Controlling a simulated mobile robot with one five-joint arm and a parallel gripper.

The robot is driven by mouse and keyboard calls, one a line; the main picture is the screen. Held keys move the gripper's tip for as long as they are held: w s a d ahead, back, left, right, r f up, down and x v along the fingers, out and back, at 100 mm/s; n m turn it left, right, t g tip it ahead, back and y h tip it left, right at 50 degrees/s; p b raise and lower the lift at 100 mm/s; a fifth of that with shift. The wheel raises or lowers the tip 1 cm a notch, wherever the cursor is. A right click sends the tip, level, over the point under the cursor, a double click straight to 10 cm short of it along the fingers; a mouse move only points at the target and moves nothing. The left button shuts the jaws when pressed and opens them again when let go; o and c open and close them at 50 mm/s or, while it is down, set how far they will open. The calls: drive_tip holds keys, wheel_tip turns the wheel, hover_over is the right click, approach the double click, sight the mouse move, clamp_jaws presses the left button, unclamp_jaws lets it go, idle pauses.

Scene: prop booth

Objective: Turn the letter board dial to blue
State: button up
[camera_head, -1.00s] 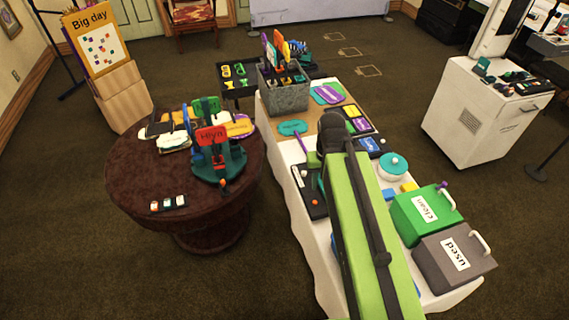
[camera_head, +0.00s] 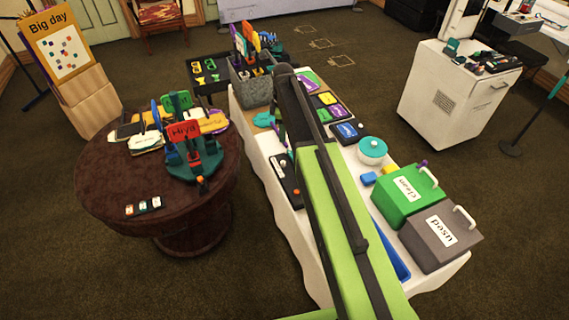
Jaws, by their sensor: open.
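I cannot make out for certain which thing is the letter board or its dial. A narrow black panel (camera_head: 291,191) with a pale knob and a small orange spot lies at the left edge of the white-covered table (camera_head: 312,262), just left of my arm. The panel's markings are too small to read. My green and dark arm reaches from the bottom of the picture over this table. Its far elbow stands above the table's far half. My gripper does not show, and the arm hides part of the table top.
A round brown table (camera_head: 100,188) at left holds a red "Hiya" sign (camera_head: 184,131) on a stand and small tiles (camera_head: 143,206). A green "clean" box (camera_head: 407,198) and a grey "used" box (camera_head: 440,236) stand right of my arm.

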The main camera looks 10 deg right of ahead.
sight(283, 162)
drive_tip(key=shift+n, duration=0.4)
drive_tip(key=f+b, duration=1.1)
drive_tip(key=w+f+b, duration=0.1)
drive_tip(key=f+b, duration=0.5)
drive_tip(key=shift+f+b, duration=0.3)
drive_tip(key=shift+f, duration=0.05)
drive_tip(key=shift+r, duration=0.1)
clamp_jaws()
drive_tip(key=shift+d, duration=0.2)
drive_tip(key=shift+a, duration=0.1)
